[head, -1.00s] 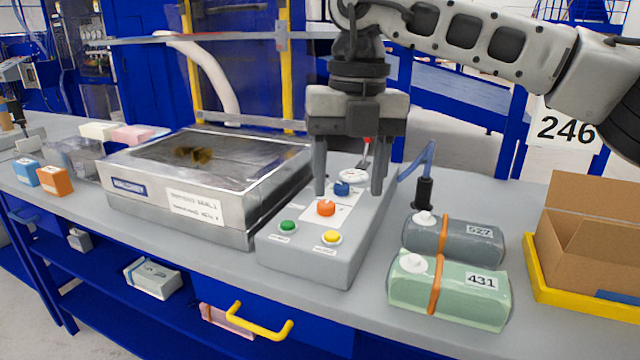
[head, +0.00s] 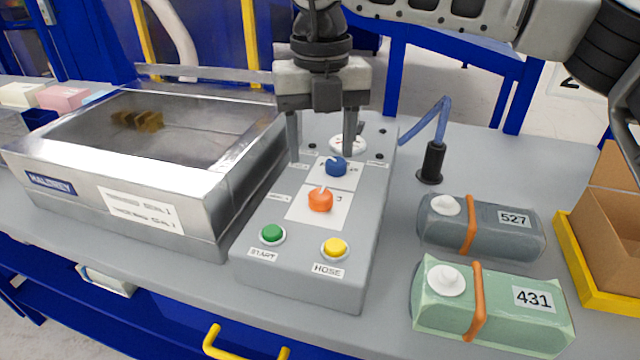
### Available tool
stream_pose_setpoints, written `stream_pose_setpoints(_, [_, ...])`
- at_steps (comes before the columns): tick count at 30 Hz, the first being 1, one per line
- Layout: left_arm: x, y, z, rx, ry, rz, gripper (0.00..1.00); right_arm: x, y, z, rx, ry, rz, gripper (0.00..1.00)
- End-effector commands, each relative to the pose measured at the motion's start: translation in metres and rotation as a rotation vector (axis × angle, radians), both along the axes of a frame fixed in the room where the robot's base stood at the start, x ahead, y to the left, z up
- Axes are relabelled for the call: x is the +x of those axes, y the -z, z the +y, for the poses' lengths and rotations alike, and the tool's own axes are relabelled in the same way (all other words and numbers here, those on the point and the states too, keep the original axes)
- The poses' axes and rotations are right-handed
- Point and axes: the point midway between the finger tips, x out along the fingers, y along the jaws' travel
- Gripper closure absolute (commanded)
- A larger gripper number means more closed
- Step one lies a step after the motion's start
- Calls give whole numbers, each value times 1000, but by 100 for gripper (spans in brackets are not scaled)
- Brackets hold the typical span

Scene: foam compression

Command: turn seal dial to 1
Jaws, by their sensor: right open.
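The control box (head: 305,272) stands on the grey bench beside the vacuum machine. Which dial is the seal dial cannot be read from the small labels. My right gripper (head: 322,158) points down over the back of the box, open and empty. Its fingers are spread to either side, near the blue dial, with the right finger close behind it. I cannot tell if it touches. My left gripper is not in view.
The metal machine (head: 195,187) with a clear lid stands left of the box. A grey pack 527 (head: 490,232) and a green pack 431 (head: 500,318) lie to the right. A black hose stand (head: 432,163) and a yellow-edged tray (head: 590,275) with a cardboard box are further right.

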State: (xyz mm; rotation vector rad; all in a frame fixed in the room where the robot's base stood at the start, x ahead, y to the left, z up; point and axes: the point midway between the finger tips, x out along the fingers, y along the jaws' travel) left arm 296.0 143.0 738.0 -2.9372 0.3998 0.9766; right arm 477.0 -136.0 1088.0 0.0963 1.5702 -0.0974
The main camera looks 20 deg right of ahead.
Motion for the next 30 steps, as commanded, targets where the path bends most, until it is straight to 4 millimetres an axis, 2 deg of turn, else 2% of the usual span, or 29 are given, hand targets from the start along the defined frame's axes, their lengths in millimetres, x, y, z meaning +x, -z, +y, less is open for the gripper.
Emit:
stream_pose_setpoints(6, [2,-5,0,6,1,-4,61,0,46,0,-1,1,2,44])
stream_pose_setpoints(12, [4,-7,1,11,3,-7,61,0,73,0,0,1,0,44])
stream_pose_setpoints(18, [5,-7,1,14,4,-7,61,0,84,0,1,1,-1,44])
stream_pose_setpoints(25, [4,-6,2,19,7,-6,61,0,84,0,1,1,-1,44])
stream_pose_setpoints(26, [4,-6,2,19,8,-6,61,0,84,0,1,0,-1,50])
stream_pose_setpoints(30, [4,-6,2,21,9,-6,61,0,84,0,1,0,-1,88])
